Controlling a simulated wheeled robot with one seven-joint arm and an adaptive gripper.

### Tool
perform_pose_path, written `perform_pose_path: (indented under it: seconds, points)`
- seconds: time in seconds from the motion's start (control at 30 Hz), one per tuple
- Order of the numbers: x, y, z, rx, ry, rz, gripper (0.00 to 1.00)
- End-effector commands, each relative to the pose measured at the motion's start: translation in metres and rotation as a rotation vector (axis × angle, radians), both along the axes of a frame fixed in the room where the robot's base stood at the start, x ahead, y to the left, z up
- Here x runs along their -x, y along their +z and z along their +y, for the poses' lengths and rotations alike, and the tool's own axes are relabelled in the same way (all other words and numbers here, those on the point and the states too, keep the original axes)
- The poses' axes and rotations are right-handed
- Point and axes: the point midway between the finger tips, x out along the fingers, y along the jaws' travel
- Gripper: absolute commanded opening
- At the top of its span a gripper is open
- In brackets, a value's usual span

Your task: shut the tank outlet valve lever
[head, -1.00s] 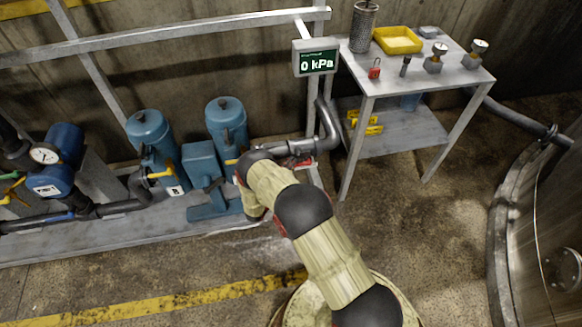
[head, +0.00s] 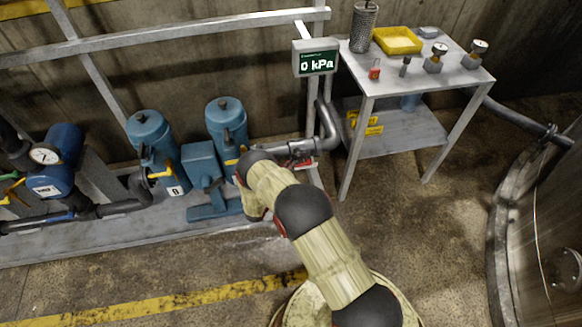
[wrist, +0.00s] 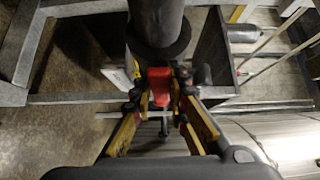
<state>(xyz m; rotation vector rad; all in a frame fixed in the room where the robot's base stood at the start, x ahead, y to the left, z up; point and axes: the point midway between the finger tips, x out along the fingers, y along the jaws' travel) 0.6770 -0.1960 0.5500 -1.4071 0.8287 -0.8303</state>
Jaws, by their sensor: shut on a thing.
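A red lever (wrist: 158,85) lies between the yellow-sided fingers of my gripper (wrist: 161,97) in the wrist view. The fingers are closed on it, just below a thick dark pipe (wrist: 157,22). In the head view the red lever part (head: 304,165) shows beside the dark outlet pipe (head: 328,128), right of my arm. My gripper is mostly hidden there behind my own arm. The valve body and the exact angle of the lever are hard to make out.
A gauge display (head: 315,58) reads 0 kPa. Blue filter housings (head: 228,125) stand on the skid to the left. A metal table (head: 470,80) with a yellow tray (head: 397,41) and small parts stands right of the pipe. A large tank (head: 550,230) is at far right.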

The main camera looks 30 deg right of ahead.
Motion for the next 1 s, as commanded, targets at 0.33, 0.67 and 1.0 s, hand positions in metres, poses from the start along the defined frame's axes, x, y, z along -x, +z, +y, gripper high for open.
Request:
perform_pose_path:
  seconds: [0.33,0.67,1.0]
  points:
    - [0.0,0.008,0.0,-0.061,0.002,-0.014,0.0]
    - [0.001,0.032,-0.005,-0.327,0.0,-0.092,0.0]
    - [0.002,0.031,-0.006,-0.385,0.0,-0.11,0.0]
